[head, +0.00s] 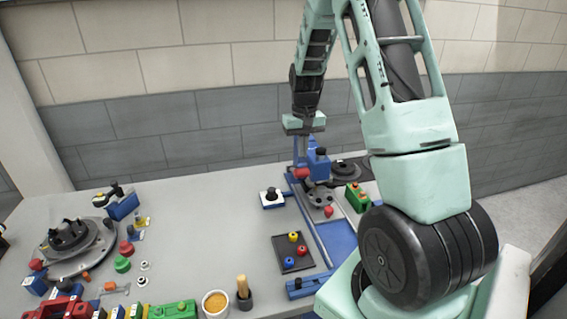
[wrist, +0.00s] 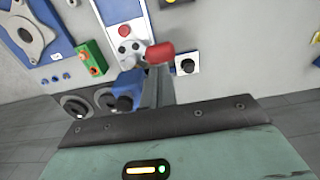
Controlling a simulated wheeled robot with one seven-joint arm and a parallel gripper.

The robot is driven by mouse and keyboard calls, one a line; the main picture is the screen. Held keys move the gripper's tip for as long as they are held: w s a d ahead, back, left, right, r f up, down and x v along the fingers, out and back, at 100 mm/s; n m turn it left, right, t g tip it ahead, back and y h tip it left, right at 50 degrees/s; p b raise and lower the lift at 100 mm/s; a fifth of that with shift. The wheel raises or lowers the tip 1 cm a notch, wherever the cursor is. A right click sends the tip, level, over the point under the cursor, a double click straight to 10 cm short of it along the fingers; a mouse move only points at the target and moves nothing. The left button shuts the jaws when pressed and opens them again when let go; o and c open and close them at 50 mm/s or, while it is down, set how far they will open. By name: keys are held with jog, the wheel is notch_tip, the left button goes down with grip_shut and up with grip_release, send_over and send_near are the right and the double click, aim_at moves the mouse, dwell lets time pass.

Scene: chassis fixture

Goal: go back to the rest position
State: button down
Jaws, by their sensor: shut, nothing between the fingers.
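My gripper (head: 300,158) points down over the back of the table in the head view. Its fingers are shut and empty. They stand close beside a blue upright fixture (head: 319,166) with a red knob (head: 301,173); I cannot tell whether they touch it. In the wrist view the grey fingers (wrist: 157,88) are seen end-on, with the red knob (wrist: 158,54) just beyond them and the blue part (wrist: 127,90) to their left.
A blue-framed fixture with a grey plate (head: 320,197) lies under the gripper. A green block (head: 357,196) stands to its right. A black tray (head: 291,254) with coloured pegs lies in front. A round fixture (head: 75,250) is at left. The table's middle left is clear.

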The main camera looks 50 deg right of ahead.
dwell(0.3)
jog(key=s+a+n+y+b, duration=0.1)
jog(key=a+n+b, duration=0.2)
jog(key=a, duration=1.2)
jog(key=s+a+n+b, duration=0.2)
jog(key=a+n+b, duration=0.15)
jog(key=a, duration=1.15)
jog(key=s+a+f+n+b, duration=0.2)
jog(key=s+a+n, duration=0.2)
jog(key=s+a, duration=0.3)
jog(key=s+a+f+n+b, duration=0.2)
jog(key=s+a, duration=0.5)
jog(key=s, duration=0.6)
jog(key=shift+n, duration=0.85)
jog(key=shift+w, duration=0.1)
